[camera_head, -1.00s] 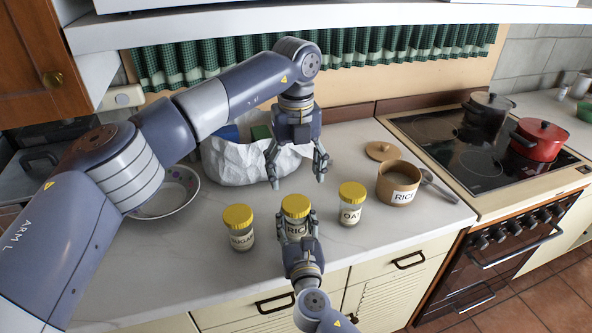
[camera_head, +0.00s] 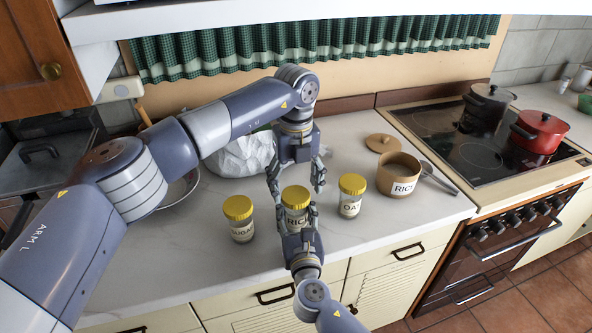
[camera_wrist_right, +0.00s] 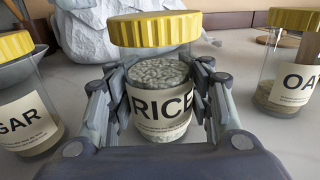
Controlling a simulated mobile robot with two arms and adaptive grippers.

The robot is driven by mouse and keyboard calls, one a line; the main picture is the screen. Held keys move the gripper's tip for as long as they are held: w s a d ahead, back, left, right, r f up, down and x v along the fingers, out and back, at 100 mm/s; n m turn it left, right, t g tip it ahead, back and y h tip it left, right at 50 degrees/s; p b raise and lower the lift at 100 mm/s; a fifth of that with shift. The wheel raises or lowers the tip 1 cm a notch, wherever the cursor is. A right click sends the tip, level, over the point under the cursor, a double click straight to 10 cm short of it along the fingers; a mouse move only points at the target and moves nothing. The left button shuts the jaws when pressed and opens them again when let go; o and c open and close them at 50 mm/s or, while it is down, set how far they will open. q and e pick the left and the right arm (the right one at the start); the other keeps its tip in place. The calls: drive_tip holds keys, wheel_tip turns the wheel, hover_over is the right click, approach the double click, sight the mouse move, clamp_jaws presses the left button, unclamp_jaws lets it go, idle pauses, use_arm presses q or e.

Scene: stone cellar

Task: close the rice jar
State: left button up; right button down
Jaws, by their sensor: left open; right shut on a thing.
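The glass rice jar (camera_head: 296,217) stands upright on the counter with its yellow lid (camera_head: 295,195) on top. The jar shows large in the right wrist view (camera_wrist_right: 158,95), partly filled with white grains. Whether the lid is tight cannot be told. My right gripper (camera_head: 297,214) is shut on the jar's body from the front, below the lid. My left gripper (camera_head: 297,186) is open and points down just above or behind the lid, its fingers spread to either side. Whether it touches the lid cannot be told.
A sugar jar (camera_head: 240,228) stands left and an oats jar (camera_head: 350,205) right, both yellow-lidded. An open cork-coloured canister (camera_head: 402,188), also labelled rice, has its round lid (camera_head: 383,143) behind it. A white bag (camera_head: 240,157) stands behind my left gripper. The stove (camera_head: 470,150) is at right.

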use_arm(q)
drive_tip(key=shift+f, duration=0.85)
drive_tip(key=shift+c, duration=0.2)
drive_tip(key=c, duration=1)
drive_tip(key=m, duration=0.4)
drive_tip(key=shift+c, duration=0.2)
drive_tip(key=m, duration=0.7)
drive_tip(key=shift+m, duration=0.3)
drive_tip(key=m, duration=0.5)
drive_tip(key=shift+f, duration=0.1)
drive_tip(key=o, duration=1.2)
drive_tip(key=shift+c, duration=0.2)
